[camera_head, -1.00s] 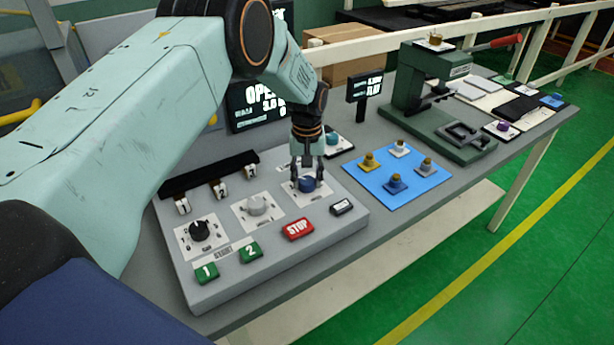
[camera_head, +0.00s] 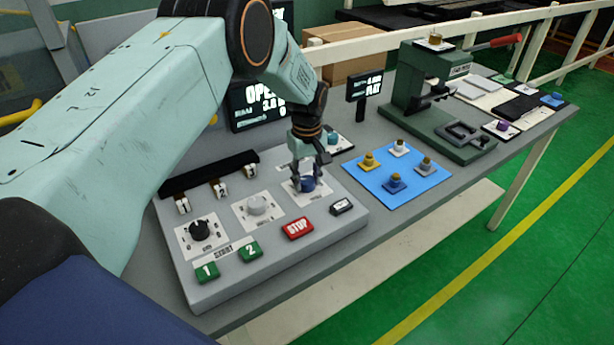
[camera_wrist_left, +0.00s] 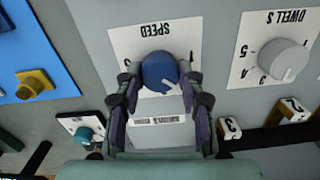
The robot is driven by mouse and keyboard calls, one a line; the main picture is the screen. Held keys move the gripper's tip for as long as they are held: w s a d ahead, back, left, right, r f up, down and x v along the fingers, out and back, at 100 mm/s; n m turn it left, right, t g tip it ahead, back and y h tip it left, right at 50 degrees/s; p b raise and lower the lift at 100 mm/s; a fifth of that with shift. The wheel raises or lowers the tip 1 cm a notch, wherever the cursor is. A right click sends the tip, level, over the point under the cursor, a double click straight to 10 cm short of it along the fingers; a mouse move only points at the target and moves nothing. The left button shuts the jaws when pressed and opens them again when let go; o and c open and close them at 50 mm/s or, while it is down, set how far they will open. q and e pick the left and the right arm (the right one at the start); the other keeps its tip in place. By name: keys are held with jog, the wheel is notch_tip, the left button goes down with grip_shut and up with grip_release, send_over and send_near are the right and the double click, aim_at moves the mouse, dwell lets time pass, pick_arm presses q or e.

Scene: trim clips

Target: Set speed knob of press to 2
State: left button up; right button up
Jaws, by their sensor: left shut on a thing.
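The speed knob (camera_head: 307,184) is a round blue knob on a white plate on the press panel. In the left wrist view the blue knob (camera_wrist_left: 158,69) sits under the upside-down word SPEED, with a pale pointer mark at its lower right edge. My left gripper (camera_head: 309,180) reaches down from above and is shut on this knob, one finger on each side. The fingers also show in the left wrist view (camera_wrist_left: 160,82). The fingers cover parts of the scale, and I cannot read where the pointer stands. My right gripper is not in view.
The grey panel also carries a grey dwell knob (camera_head: 259,205), a black knob (camera_head: 200,230), a red STOP button (camera_head: 297,229), green buttons (camera_head: 250,252) and several toggle switches (camera_head: 220,188). A blue mat (camera_head: 374,182) with small knobs lies to the right. A display (camera_head: 258,103) stands behind.

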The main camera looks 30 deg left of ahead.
aim_at(307, 180)
pick_arm(q)
jog(key=shift+w+r, duration=0.3)
jog(key=o, duration=1.2)
jog(key=shift+s+f, duration=0.15)
jog(key=shift+s, duration=0.1)
notch_tip(307, 180, up, 12)
jog(key=shift+f, duration=0.1)
